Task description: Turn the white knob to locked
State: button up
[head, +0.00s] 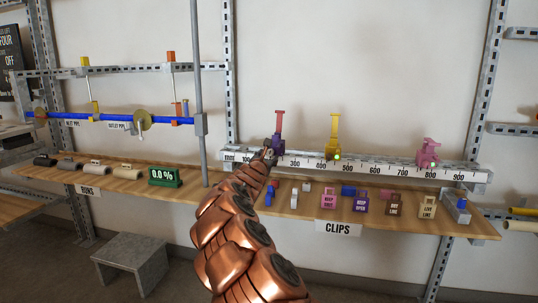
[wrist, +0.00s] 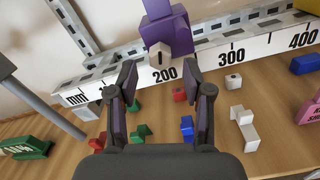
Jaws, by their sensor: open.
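The white knob (wrist: 160,56) is a small faceted piece with a dark mark on its face. It sits on the front of the purple slider (wrist: 172,28), just above the 200 mark of the ruler rail (wrist: 265,44). In the head view the purple slider (head: 277,144) stands on the rail with a reddish upright above it, and my gripper hides the knob. My gripper (wrist: 160,68) is open and empty. Its fingertips lie left and right of the knob in the wrist view; I cannot tell whether they touch it.
A yellow slider (head: 333,148) and a pink slider (head: 427,154) stand farther right on the rail. Below it, a wooden shelf (head: 308,213) holds small clips and labelled tags. A grey post (head: 198,100) and a green readout box (head: 164,177) are to the left.

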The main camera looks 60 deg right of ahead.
aim_at(270, 152)
jog(key=shift+w+d, duration=0.3)
jog(key=shift+d, duration=0.2)
jog(key=shift+w+d+p, duration=0.1)
jog(key=shift+d+p, duration=0.25)
jog(key=shift+d, duration=0.35)
grip_shut()
